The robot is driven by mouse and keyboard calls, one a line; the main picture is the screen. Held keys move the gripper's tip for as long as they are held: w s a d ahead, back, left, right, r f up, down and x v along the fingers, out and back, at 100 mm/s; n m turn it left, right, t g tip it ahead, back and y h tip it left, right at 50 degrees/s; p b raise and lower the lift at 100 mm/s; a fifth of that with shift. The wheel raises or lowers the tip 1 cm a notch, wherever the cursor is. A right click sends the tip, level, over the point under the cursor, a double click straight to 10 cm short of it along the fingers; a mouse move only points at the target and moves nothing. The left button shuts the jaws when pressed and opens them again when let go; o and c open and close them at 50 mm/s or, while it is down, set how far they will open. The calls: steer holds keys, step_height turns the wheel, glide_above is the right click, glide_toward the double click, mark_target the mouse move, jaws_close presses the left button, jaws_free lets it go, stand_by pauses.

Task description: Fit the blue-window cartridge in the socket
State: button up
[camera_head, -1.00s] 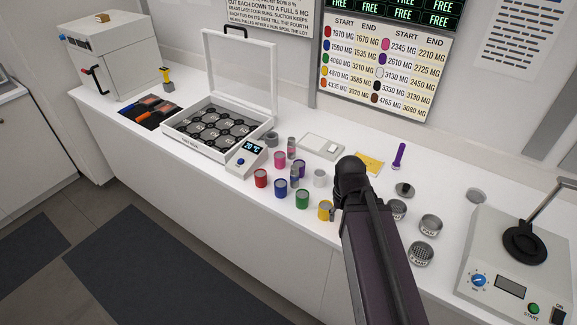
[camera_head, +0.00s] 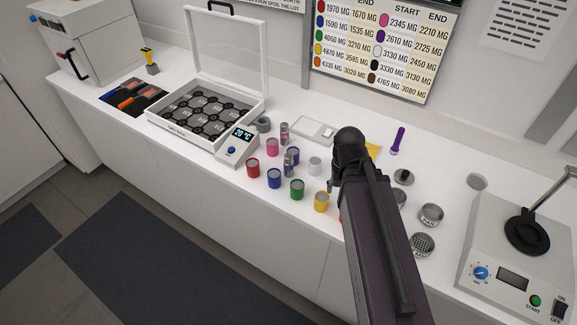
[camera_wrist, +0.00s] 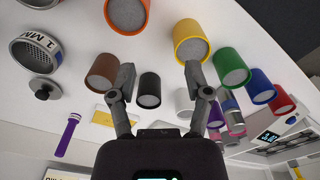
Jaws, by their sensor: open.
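Two small silver cartridges stand among the jars in the head view. The nearer cartridge (camera_head: 289,165) seems to have a bluish band, and the farther cartridge (camera_head: 284,133) a reddish one; both are too small to read surely. A dark grey ring-shaped piece (camera_head: 263,124) beside the heater box may be the socket, but I cannot tell. My gripper (camera_wrist: 160,76) is open and empty in the wrist view, its fingers spread above the jars. A silver cartridge with a pinkish window (camera_wrist: 235,120) shows right of it. My arm hides most of the gripper in the head view.
Red (camera_head: 253,168), blue (camera_head: 274,178), green (camera_head: 297,190) and yellow (camera_head: 322,202) jars line the counter front. Brown (camera_wrist: 103,71) and black (camera_wrist: 149,90) jars lie near my fingers.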

steer(key=shift+o, duration=0.4)
steer(key=shift+w+r, duration=0.15)
steer(key=shift+w, duration=0.15)
step_height(320, 180, up, 7)
steer(key=n+p, duration=0.2)
steer(key=p, duration=0.5)
glide_above(289, 162)
steer(key=w, duration=0.1)
step_height(289, 162, down, 9)
steer(key=b, duration=0.8)
steer(key=shift+r, duration=0.2)
steer(key=shift+w+f+b, duration=0.2)
steer(key=shift+f+b, duration=2.4)
steer(key=shift+b, duration=0.15)
